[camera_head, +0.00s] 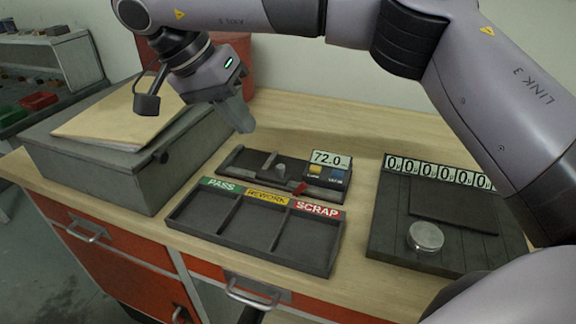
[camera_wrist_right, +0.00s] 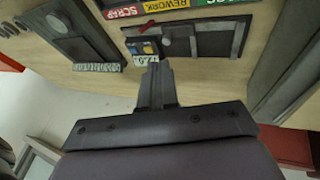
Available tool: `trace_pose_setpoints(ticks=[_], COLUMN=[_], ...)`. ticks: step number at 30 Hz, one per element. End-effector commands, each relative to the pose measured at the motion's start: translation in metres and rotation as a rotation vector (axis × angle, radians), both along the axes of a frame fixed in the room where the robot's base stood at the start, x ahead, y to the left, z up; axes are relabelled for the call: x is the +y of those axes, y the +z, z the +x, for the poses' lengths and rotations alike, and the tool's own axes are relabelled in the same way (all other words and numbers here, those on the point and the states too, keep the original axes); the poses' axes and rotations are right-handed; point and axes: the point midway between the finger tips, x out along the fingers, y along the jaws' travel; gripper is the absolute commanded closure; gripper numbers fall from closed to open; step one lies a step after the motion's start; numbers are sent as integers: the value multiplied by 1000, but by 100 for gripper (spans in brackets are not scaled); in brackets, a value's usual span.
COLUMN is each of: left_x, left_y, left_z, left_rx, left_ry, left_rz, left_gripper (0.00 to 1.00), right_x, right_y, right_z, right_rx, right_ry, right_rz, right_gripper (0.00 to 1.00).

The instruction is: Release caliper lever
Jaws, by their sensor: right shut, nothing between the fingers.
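The caliper station (camera_head: 240,160) is a dark block on the bench with a display reading 72.0 (camera_head: 331,160) and a yellow and a blue button. A small red lever (camera_head: 300,188) sticks out at its front edge. A small grey round piece (camera_head: 280,170) sits on it. In the right wrist view the station (camera_wrist_right: 205,40) appears upside down, with the red lever (camera_wrist_right: 149,25) near its edge. My right gripper (camera_head: 246,126) is shut and empty, above and behind the station's left end, apart from the lever. Its closed fingers show in the wrist view (camera_wrist_right: 153,68). My left gripper is out of view.
A sorting tray (camera_head: 255,245) marked PASS, REWORK and SCRAP lies in front of the station, its compartments empty. A counter fixture (camera_head: 385,225) with a metal disc (camera_head: 425,236) stands at right. A grey box (camera_head: 100,180) with a folder (camera_head: 110,125) stands at left.

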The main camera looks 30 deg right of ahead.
Motion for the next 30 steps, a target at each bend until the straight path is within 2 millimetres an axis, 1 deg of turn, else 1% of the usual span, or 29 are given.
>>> trace_pose_setpoints(ticks=[5, 8, 11, 22, 30], left_x=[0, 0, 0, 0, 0], left_y=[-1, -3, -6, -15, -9], left_z=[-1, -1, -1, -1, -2], left_rx=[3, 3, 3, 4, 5], left_ry=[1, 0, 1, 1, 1], left_rz=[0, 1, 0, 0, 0], left_gripper=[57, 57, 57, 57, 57], right_x=[0, -3, -10, -47, -63], right_y=[-2, -9, -22, -91, -102], right_z=[0, 0, -1, -5, -23], right_rx=[2, 4, 5, 6, 2], right_ry=[0, 0, -1, -2, 1], right_rz=[2, 3, 4, 4, 3], right_gripper=[100, 100, 100, 100, 100])
